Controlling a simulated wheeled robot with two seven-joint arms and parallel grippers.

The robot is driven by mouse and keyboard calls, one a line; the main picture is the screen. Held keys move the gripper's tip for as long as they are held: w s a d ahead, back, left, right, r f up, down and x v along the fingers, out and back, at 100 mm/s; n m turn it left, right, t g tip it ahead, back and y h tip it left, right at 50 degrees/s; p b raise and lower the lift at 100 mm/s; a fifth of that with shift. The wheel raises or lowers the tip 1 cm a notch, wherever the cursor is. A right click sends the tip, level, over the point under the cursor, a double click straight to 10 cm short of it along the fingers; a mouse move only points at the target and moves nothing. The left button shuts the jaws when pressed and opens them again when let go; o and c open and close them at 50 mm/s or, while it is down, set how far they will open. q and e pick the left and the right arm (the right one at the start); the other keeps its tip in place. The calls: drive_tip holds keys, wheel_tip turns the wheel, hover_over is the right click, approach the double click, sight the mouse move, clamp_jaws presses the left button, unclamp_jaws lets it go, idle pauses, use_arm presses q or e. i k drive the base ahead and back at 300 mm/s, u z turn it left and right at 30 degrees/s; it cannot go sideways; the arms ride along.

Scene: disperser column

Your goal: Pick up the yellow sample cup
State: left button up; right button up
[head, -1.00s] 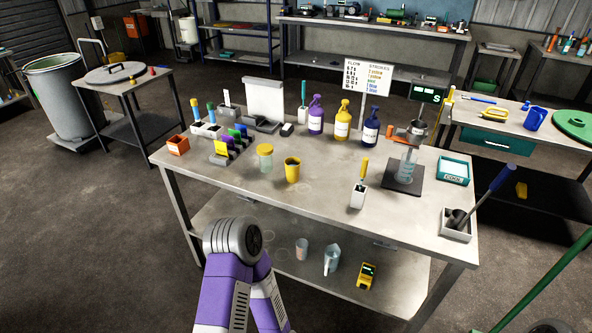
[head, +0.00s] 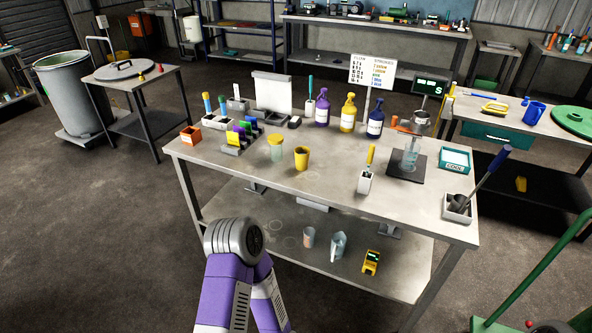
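The yellow sample cup (head: 301,159) stands upright on the workbench (head: 330,182), near its front edge and left of its middle. A clear jar with a yellow lid (head: 277,148) stands just left of it. One purple and grey arm of mine (head: 236,270) shows at the bottom of the head view, in front of the bench and apart from the cup. No gripper fingers show in this view. Nothing is holding the cup.
Bottles in purple, yellow and blue (head: 348,112) stand behind the cup. A white holder with a yellow-handled tool (head: 366,178) stands to its right, then a dark stand with a beaker (head: 410,157). The lower shelf (head: 290,230) holds several items. Bare tabletop lies around the cup's front.

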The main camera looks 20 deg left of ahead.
sight(302, 159)
drive_tip(key=k, duration=0.95)
drive_tip(key=u, duration=0.75)
drive_tip(key=i, duration=1.9)
drive_tip(key=z, duration=0.65)
